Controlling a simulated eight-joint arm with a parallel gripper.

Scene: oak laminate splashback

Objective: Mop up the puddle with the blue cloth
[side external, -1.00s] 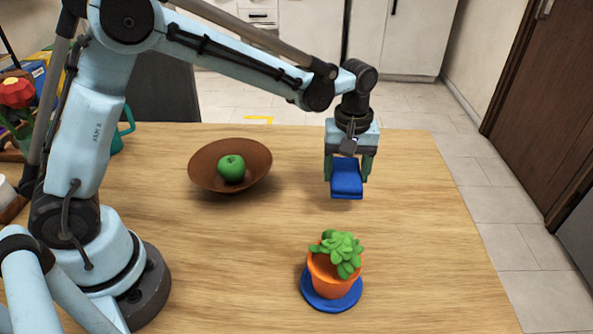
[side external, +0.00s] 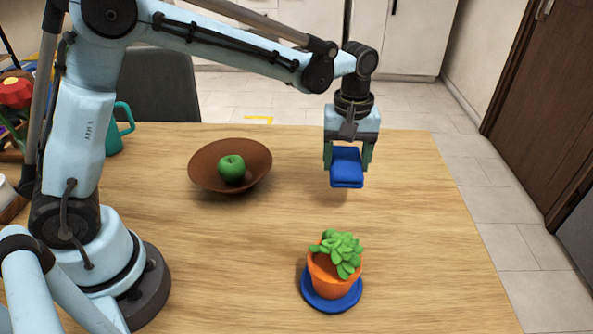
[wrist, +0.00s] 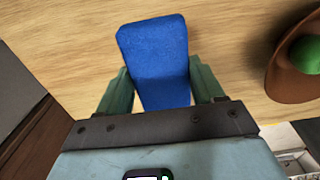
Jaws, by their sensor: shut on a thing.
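The blue cloth (side external: 346,168) is a folded, thick pad. My gripper (side external: 348,157) is shut on it, with a green finger on each side, and holds it above the far right part of the table. In the wrist view the cloth (wrist: 156,55) sticks out between the two fingers of the gripper (wrist: 163,85), with bare wood beyond it. I cannot make out a puddle in either view.
A brown bowl (side external: 204,181) with a green apple (side external: 231,168) stands left of the cloth. An orange pot (side external: 333,275) with a succulent (side external: 340,251) stands on a blue saucer (side external: 331,302) nearer the camera. The wooden table (side external: 430,240) is clear to the right.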

